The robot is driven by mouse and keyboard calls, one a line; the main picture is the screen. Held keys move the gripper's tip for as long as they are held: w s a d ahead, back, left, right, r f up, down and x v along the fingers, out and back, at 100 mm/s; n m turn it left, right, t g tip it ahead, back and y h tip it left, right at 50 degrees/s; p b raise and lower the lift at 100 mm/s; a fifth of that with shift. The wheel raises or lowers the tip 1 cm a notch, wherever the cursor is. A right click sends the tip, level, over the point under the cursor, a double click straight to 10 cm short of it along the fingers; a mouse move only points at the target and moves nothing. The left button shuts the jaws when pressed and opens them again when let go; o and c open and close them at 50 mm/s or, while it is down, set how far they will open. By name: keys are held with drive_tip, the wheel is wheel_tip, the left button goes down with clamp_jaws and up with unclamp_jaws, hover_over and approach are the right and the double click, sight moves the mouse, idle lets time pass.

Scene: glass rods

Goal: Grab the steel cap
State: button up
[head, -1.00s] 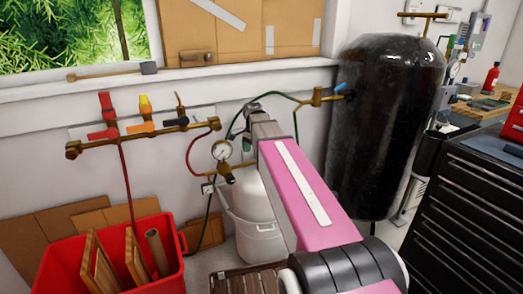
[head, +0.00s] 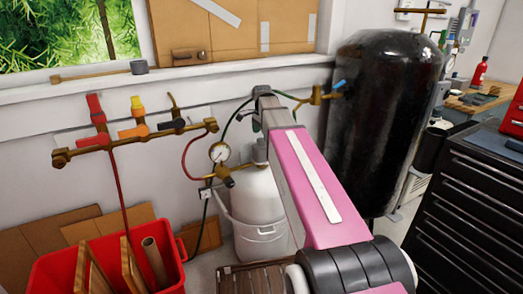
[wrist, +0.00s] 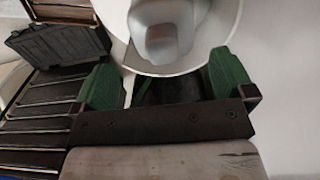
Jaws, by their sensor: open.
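I cannot make out the steel cap for sure. In the wrist view a smooth pale grey rounded piece (wrist: 165,30) lies inside a white round rim (wrist: 222,35), just beyond my gripper (wrist: 166,85). My gripper's green fingers are spread apart, with nothing clearly held between them. In the head view a white container (head: 262,200) with a grey top (head: 259,150) stands below and beside my arm's far end. My arm hides most of my gripper there.
A black tank (head: 385,120) stands right of my arm, a red bin (head: 60,270) at lower left. A black drawer cabinet (head: 465,210) is at right.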

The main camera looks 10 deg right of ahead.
sight(261, 146)
drive_tip(key=shift+w+a+f, duration=0.1)
drive_tip(key=shift+a+f, duration=0.05)
drive_tip(key=shift+f, duration=1.55)
drive_tip(key=shift+a+f, duration=0.1)
drive_tip(key=shift+f, duration=1.6)
drive_tip(key=c, duration=0.9)
